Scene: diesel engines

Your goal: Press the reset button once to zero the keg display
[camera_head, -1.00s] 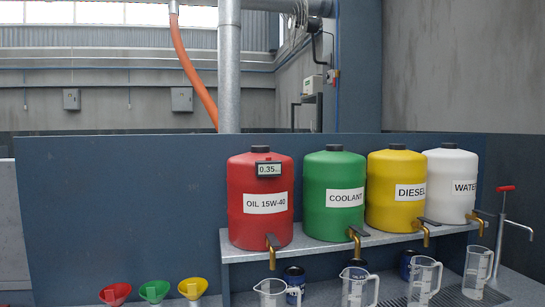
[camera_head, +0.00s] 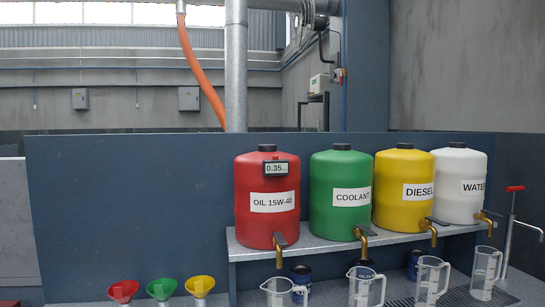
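The keg display (camera_head: 276,168) is a small dark-framed box on the upper front of the red keg (camera_head: 267,225), which is labelled OIL 15W-40. It reads about 0.35; the small characters after that are too small to read. My gripper and arm are not in view.
Green (camera_head: 340,222), yellow (camera_head: 403,217) and white (camera_head: 460,207) kegs stand to the right on the same grey shelf (camera_head: 310,247), with brass taps in front. Clear jugs (camera_head: 366,290) and blue cans stand below. Red, green (camera_head: 161,288) and yellow funnels stand at lower left.

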